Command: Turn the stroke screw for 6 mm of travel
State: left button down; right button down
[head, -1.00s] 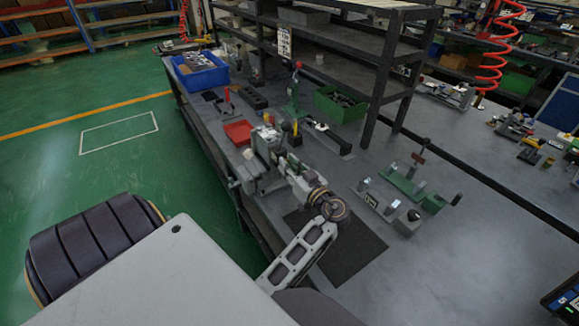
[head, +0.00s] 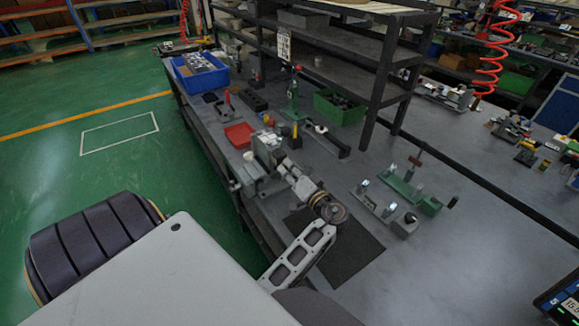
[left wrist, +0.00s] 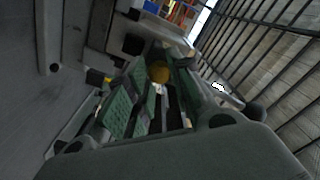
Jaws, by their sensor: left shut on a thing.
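A grey valve block fixture (head: 265,148) stands near the left edge of the workbench. My left gripper (head: 279,166) reaches to its near right side. In the left wrist view, the green-padded fingers of my left gripper (left wrist: 160,80) are closed around a round brass-coloured knob (left wrist: 159,71), which looks like the stroke screw's head. The fingers hide its sides and the screw's thread, so its travel cannot be read. My right gripper is not in view.
A red tray (head: 238,134) and a blue bin (head: 200,73) lie beyond the fixture. A green bin (head: 339,107) stands by the shelf. A green fixture (head: 405,184) is at the right. A dark mat (head: 352,262) lies under my arm.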

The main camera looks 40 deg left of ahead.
pick_arm(q)
jog(key=shift+m+p, duration=2.75)
jog(key=shift+m, duration=1.35)
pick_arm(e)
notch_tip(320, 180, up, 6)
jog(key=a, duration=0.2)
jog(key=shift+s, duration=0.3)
pick_arm(q)
jog(key=c, duration=1.5)
grip_release()
jog(key=shift+w, duration=0.1)
jog(key=shift+o, duration=1.1)
jog(key=shift+f, duration=0.1)
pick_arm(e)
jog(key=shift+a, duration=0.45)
